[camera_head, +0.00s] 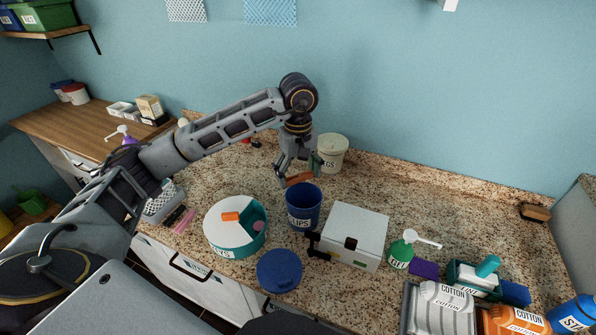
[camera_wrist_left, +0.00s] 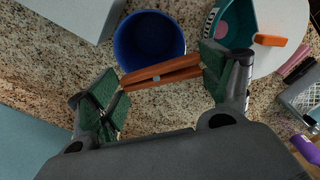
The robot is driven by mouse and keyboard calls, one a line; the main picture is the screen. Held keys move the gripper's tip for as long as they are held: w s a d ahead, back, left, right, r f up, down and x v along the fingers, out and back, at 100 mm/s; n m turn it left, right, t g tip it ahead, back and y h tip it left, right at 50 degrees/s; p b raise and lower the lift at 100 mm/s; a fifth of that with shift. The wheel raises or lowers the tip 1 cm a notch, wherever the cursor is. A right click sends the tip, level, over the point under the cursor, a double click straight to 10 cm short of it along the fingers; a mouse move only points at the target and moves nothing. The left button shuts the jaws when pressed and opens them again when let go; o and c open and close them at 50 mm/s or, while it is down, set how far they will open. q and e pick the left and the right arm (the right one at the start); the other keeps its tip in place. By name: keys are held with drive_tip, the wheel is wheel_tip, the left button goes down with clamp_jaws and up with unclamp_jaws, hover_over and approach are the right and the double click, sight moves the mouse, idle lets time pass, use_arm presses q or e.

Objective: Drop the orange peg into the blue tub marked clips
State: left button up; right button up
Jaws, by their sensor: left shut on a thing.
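My left gripper (camera_head: 298,172) is shut on the orange peg (camera_head: 299,179), held lengthwise between the green finger pads, as the left wrist view shows (camera_wrist_left: 160,74). The blue tub marked CLIPS (camera_head: 303,217) stands upright and open on the counter. The peg is above the counter near the tub's far rim in the head view. In the left wrist view it overlaps the edge of the tub (camera_wrist_left: 148,22), whose visible inside looks empty. My right gripper is not in view.
A white-and-teal round container (camera_head: 222,240) holds another orange piece (camera_head: 230,216) on top, left of the tub. A blue lid (camera_head: 279,270) lies in front. A white box (camera_head: 354,232) stands right of the tub. A white labelled tub (camera_head: 332,152) stands behind.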

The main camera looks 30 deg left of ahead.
sight(298, 176)
use_arm(q)
drive_tip(key=shift+f+b, duration=1.1)
drive_tip(key=shift+f, duration=1.45)
drive_tip(key=o, duration=0.7)
drive_tip(key=shift+r, duration=6)
